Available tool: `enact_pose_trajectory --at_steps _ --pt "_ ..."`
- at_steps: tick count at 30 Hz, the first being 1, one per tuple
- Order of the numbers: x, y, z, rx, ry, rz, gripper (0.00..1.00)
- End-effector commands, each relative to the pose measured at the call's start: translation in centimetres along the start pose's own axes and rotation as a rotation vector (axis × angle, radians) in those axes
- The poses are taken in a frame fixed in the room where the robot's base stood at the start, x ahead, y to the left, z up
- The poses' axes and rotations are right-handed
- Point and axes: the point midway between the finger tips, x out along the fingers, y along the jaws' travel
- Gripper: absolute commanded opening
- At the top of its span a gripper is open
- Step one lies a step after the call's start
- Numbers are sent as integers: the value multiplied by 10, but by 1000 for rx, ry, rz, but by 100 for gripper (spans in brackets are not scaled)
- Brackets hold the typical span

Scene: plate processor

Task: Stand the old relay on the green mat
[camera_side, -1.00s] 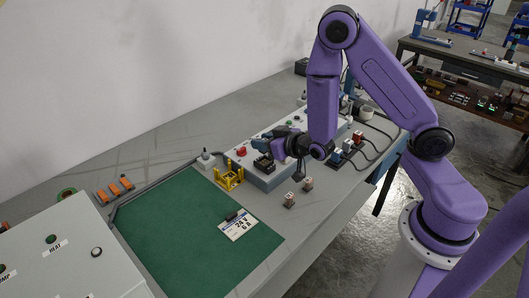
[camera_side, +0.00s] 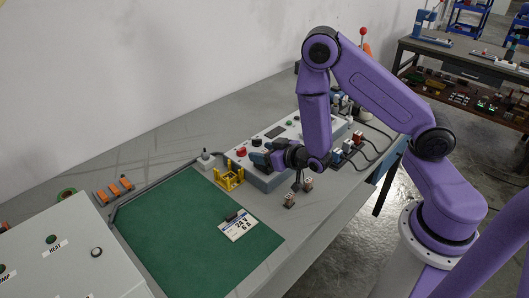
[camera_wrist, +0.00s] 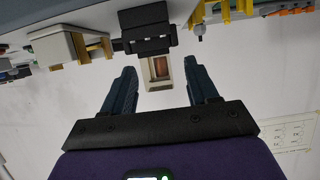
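A relay (camera_wrist: 161,70) with a clear, cream-edged case and a copper-coloured core sits in a black socket (camera_wrist: 147,28) in the wrist view. My gripper (camera_side: 259,157) is at the front of the grey control box (camera_side: 270,178) in the side view. In the wrist view its two blue fingers stand open on either side of the relay, with gaps showing at both sides. In the side view my gripper hides the relay and socket. The green mat (camera_side: 185,235) lies at the front left, with a white label card (camera_side: 238,226) at its right edge.
A yellow stand (camera_side: 229,176) is just left of my gripper. Two small relay-like blocks (camera_side: 307,184) (camera_side: 290,200) stand on the bench to its right. A joystick (camera_side: 206,160) stands behind the mat. Most of the mat is clear.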

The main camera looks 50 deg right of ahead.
Motion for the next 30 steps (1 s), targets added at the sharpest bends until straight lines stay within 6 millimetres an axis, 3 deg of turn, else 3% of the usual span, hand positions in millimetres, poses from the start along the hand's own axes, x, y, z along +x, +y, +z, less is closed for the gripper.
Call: enact_pose_trajectory --at_steps 6,17,30 --pt "2 0 4 0 0 0 59" --pt "-52 0 4 -3 -1 -3 59" --pt "-71 1 3 0 1 1 59"
